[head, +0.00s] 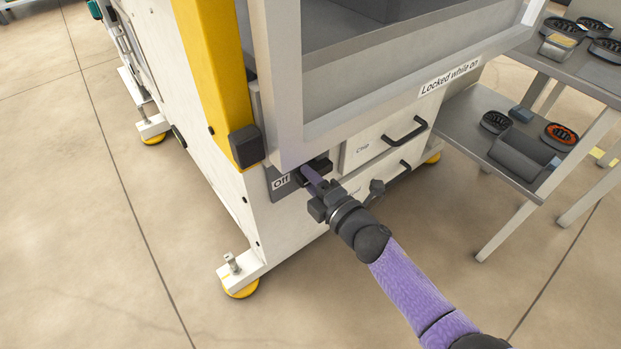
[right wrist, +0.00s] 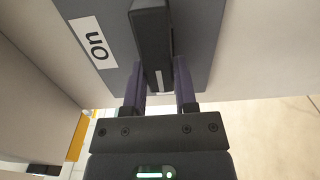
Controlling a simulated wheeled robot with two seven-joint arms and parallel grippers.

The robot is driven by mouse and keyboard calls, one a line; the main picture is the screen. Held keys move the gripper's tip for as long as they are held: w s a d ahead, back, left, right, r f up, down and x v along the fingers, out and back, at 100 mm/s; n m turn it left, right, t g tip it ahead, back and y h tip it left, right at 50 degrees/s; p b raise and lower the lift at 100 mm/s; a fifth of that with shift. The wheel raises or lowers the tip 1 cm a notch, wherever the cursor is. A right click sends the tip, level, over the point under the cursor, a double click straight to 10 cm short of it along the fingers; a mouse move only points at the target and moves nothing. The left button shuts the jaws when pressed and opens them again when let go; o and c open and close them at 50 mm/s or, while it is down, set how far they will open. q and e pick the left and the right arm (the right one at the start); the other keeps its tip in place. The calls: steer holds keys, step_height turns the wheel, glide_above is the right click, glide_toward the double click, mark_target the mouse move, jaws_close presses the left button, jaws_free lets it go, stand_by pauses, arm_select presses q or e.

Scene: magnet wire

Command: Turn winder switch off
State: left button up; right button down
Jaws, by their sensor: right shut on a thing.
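The winder switch is a black handle (right wrist: 152,35) on a grey plate (right wrist: 205,35) at the machine's lower front corner. The right wrist view shows an "On" label (right wrist: 92,42) left of the handle. The gripper hides part of the switch in the head view. My left gripper is not in view.
The white machine has a grey framed door (head: 400,105) labelled "Locked while on" above the switch. Drawers with black handles (head: 404,130) are to the right. A yellow post (head: 215,75) stands left. A grey shelf table (head: 470,130) with several parts stands at right.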

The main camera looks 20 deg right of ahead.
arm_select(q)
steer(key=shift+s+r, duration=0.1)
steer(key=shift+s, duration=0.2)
arm_select(e)
steer(key=shift+f, duration=0.1)
steer(key=shift+c, duration=2)
jaws_free()
arm_select(q)
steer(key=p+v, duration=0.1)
steer(key=p, duration=0.1)
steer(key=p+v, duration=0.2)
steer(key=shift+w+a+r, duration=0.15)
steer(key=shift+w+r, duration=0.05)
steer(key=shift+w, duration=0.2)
arm_select(e)
steer(key=v, duration=1)
